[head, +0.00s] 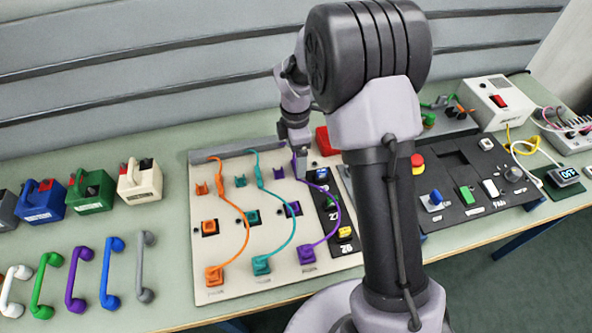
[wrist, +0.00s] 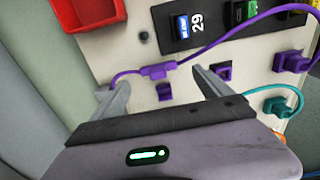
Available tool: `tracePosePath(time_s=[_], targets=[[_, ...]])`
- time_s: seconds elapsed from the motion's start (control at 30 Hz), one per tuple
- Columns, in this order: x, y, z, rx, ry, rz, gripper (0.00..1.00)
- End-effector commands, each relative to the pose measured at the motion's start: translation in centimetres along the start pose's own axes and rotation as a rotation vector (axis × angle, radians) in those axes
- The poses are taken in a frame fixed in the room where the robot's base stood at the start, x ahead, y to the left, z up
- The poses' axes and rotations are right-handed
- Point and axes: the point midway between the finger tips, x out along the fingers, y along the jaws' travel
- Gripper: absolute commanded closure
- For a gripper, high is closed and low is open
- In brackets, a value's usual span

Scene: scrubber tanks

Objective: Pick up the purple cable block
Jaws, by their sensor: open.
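The purple cable block (wrist: 158,71) is a small inline piece on the purple cable (wrist: 216,50). In the wrist view it lies just beyond and between the fingertips of my gripper (wrist: 150,82), which is open and empty. A small purple socket (wrist: 164,91) sits on the panel between the fingers, close to the block. In the head view my gripper (head: 301,168) points down at the back of the cream panel and hides the block. The purple cable (head: 330,222) curves to a purple plug (head: 307,254) at the panel's front.
Orange (head: 246,222) and teal (head: 288,222) cables lie left of the purple one on the cream panel (head: 235,285). A red bin (wrist: 88,12) and a black strip marked 29 (wrist: 232,15) are close by. Coloured handles and boxes stand at left; a dark control panel (head: 450,165) stands right.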

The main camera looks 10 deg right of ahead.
Motion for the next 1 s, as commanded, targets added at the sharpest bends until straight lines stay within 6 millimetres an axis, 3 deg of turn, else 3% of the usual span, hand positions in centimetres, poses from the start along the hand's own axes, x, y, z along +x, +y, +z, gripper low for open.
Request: tracePosePath(time_s=[0.2, 0.4, 0.77, 1.0], targets=[[4.5, 0.1, 0.6, 0.000, 0.000, -0.001, 0.11], [4.4, 0.1, 0.6, 0.000, 0.000, 0.000, 0.11], [4.4, 0.1, 0.6, 0.000, 0.000, 0.000, 0.78], [4.3, 0.1, 0.6, 0.000, 0.000, 0.000, 0.78]])
